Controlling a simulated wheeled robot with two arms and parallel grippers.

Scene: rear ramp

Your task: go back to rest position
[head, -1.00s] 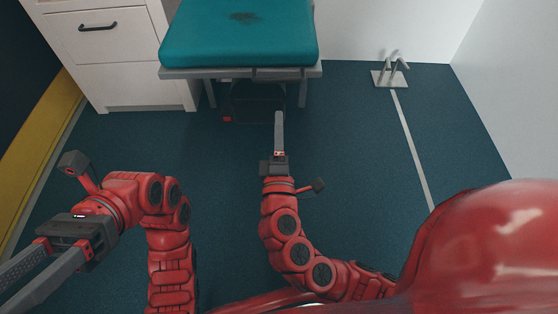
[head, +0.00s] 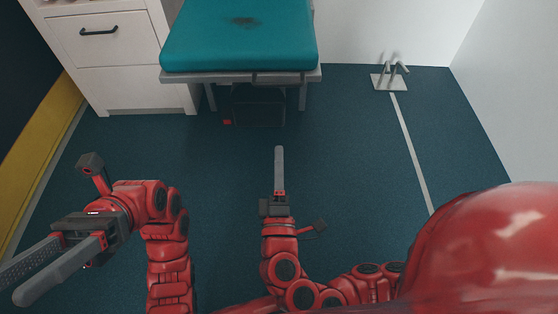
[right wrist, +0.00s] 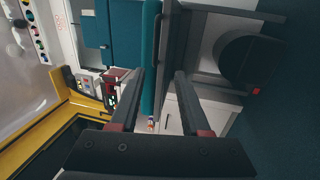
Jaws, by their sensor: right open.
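My right gripper (head: 279,150) points away over the blue floor in the head view, seen edge-on and short of the teal-topped bench. In the right wrist view its two fingers (right wrist: 161,74) stand apart with nothing between them, so it is open and empty. My left gripper (head: 10,285) is at the lower left of the head view, turned toward the left edge. Its two fingers are apart and empty. Both arms are bent, and neither gripper touches anything that I can see.
The teal bench (head: 240,45) has a dark stain, and a dark box (head: 257,108) is under it. A white drawer cabinet (head: 125,90) stands at the back left. A metal floor fitting (head: 388,80) is at the back right. The middle floor is clear.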

